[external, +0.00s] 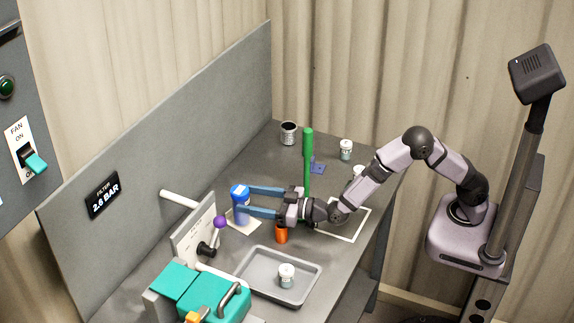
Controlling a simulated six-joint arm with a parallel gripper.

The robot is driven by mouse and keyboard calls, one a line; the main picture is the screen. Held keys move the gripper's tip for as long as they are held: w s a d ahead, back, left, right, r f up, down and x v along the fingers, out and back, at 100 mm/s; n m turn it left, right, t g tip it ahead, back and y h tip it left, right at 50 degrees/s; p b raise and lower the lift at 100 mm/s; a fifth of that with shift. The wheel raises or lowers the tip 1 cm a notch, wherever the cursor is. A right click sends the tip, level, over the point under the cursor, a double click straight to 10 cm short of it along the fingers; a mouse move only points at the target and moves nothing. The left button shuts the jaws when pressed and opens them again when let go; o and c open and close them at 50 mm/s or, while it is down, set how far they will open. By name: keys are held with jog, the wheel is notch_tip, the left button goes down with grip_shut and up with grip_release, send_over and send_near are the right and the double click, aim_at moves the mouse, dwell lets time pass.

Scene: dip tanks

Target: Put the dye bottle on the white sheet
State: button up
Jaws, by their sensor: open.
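The fingertips lie at the bottle's right side. I cannot tell whether they touch it or reach around it.
An orange container (281,233) stands just below my gripper. A grey tray (257,290) holds a white jar (287,276). A tall green post (308,160) rises behind my gripper. A purple-knobbed lever (221,222) is close left of the bottle. A white outlined area (362,222) lies right.

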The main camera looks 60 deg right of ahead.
jog(key=shift+b+v, duration=0.3)
jog(key=shift+v, duration=2.05)
jog(key=shift+r, duration=0.1)
